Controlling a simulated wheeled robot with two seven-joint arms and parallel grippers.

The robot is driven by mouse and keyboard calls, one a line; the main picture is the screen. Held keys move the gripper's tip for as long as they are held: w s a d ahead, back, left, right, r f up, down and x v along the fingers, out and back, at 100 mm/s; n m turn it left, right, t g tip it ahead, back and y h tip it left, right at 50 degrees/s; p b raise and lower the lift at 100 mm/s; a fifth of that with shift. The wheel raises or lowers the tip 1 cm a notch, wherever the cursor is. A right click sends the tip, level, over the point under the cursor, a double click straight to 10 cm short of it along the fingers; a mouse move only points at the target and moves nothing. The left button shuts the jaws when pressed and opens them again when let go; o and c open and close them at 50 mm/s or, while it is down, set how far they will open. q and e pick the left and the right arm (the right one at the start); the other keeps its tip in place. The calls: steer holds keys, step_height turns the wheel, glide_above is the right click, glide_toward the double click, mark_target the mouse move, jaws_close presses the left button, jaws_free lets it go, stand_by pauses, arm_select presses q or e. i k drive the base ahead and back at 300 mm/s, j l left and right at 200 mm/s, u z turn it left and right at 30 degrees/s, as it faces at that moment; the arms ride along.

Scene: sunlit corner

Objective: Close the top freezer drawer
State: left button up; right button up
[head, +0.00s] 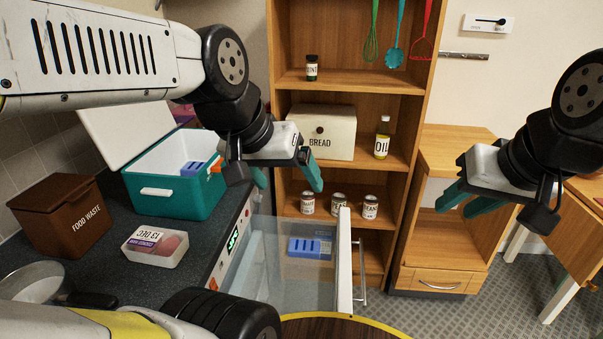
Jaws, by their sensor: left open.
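The freezer drawer (344,265) is pulled out beside the dark counter. Its sides are clear, its front is a white panel with a metal bar handle (361,272) on the right side. A blue box (310,247) shows through or inside the clear drawer. My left gripper (290,186) is open and empty, above the drawer and behind its white front in the picture, apart from the handle. My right gripper (465,203) is open and empty, off to the right of the drawer, in front of the wooden cabinet. The lower part of the drawer is hidden by my own body.
On the counter (100,260) stand an open teal cool box (170,200), a brown food waste bin (62,215), a clear tub (155,246) and a pan (38,283). A wooden shelf (350,85) with cans stands behind.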

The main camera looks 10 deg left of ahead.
mark_target(343, 300)
steer(key=l+u, duration=0.35)
steer(key=l, duration=0.2)
steer(key=k+l+u, duration=0.15)
steer(key=l+u, duration=0.2)
steer(key=l, duration=0.15)
